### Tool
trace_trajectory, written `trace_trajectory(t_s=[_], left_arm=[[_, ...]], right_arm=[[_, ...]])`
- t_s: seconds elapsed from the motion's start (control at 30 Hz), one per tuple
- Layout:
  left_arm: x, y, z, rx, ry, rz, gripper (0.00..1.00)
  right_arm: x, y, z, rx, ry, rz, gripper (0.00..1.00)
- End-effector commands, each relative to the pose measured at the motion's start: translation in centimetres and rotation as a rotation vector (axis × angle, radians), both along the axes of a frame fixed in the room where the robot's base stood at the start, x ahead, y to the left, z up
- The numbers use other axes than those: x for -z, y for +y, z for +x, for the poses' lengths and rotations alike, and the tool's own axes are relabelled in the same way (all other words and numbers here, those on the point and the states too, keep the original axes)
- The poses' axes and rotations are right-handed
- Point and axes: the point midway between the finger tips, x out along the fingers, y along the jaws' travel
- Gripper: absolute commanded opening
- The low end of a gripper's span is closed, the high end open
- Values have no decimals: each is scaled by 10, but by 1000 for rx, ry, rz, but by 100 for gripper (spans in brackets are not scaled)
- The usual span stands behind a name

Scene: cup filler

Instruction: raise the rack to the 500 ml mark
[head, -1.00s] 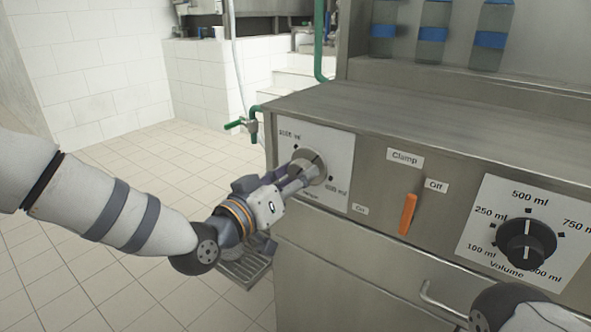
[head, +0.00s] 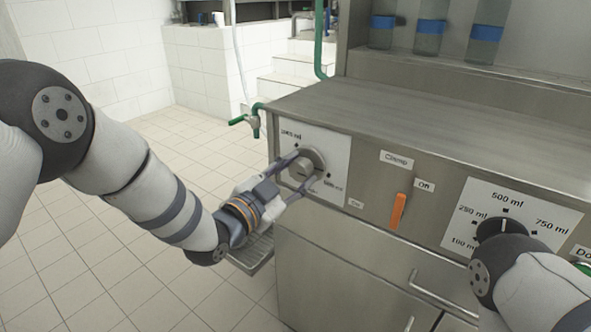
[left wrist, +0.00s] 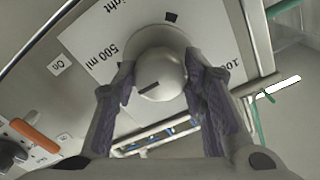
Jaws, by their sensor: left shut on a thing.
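The rack height knob (head: 311,161) is a round grey knob on a white plate (head: 335,150) at the left of the machine's front. The plate has a 1000 ml mark at upper left and a 500 ml mark at lower right. My left gripper (head: 303,172) is shut on the knob, with one finger on either side. In the left wrist view the knob (left wrist: 160,72) sits between the dark finger pads, with a short dark line on its face. I cannot tell which mark the line points to. My right gripper is not in view; only my right arm shows at lower right.
The orange clamp lever (head: 398,211) is right of the plate. The black volume knob (head: 500,229) is partly hidden by my right arm. A green tap (head: 246,122) and a drip grate (head: 254,253) are at the left side. Bottles (head: 430,30) stand on the upper shelf.

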Motion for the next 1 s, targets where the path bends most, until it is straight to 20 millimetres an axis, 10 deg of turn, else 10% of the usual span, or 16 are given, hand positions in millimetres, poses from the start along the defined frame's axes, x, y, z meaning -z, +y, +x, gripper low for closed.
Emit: trace_trajectory(t_s=[1.0], left_arm=[[-1,0,1,-1,-231,313,11]], right_arm=[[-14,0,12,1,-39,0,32]])
